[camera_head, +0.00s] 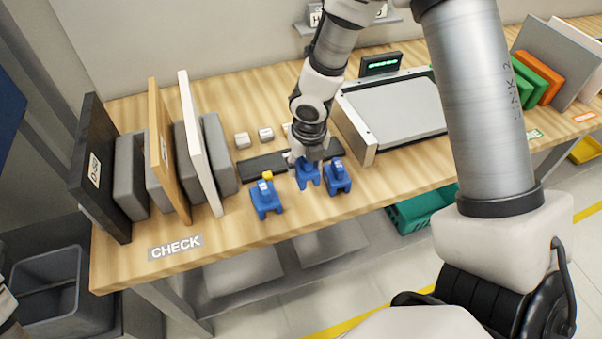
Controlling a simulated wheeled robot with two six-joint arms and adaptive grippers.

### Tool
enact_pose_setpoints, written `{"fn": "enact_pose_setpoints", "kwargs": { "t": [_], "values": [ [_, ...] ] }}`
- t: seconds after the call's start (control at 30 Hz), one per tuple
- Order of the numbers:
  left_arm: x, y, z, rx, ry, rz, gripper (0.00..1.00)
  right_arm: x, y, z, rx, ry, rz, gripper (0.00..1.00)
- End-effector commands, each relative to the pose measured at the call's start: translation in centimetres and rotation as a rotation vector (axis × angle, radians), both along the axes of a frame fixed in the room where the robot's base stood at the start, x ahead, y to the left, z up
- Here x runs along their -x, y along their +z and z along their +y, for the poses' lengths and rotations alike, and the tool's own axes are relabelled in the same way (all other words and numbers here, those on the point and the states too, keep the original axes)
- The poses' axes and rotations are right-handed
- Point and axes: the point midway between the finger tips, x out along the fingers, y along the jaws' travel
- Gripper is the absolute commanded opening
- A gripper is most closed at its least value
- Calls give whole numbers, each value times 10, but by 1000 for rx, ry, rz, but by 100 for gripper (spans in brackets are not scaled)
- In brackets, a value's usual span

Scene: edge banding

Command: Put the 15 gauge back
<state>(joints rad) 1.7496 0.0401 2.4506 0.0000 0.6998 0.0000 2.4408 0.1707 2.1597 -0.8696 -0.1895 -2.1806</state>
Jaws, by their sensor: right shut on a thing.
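Three blue gauges stand near the front of the wooden table. The left gauge (266,203) and the right gauge (338,178) have small pale tops; their markings are too small to read. The middle gauge (307,175) is under my right gripper (306,159), which is shut on it and hides its top. I cannot tell which is the 15 gauge, or whether the middle one touches the table. A dark flat strip (262,163) lies behind them.
The boards and grey holders of the CHECK rack (180,160) stand to the left. A framed grey plate (395,108) with a green display (381,63) lies to the right. Bare table lies in front of the left gauge.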

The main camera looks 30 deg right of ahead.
Motion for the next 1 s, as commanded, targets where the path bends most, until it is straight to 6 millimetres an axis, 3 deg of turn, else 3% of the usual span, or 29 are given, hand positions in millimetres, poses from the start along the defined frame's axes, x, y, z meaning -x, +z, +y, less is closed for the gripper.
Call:
{"fn": "enact_pose_setpoints", "kwargs": {
  "t": [0.03, 0.3, 0.7, 0.73, 0.8, 1.0],
  "values": [
    [0, -15, 0, 0, 0, 0, 40, 0, -18, 0, 0, 1, 1, 3],
    [-1, -45, 0, 0, 0, -1, 40, -1, -60, 0, 1, -1, 0, 3],
    [-1, -47, 0, 0, 0, -1, 40, -1, -64, 0, 0, -3, -1, 4],
    [-1, -47, 0, 0, 0, -1, 40, -1, -64, 0, 0, -3, -1, 52],
    [-1, -46, 0, 0, 0, -1, 40, -1, -62, 0, 0, -3, -1, 74],
    [-1, -46, 0, 0, 0, -1, 40, -1, -62, 0, 0, -4, -1, 74]
  ]
}}
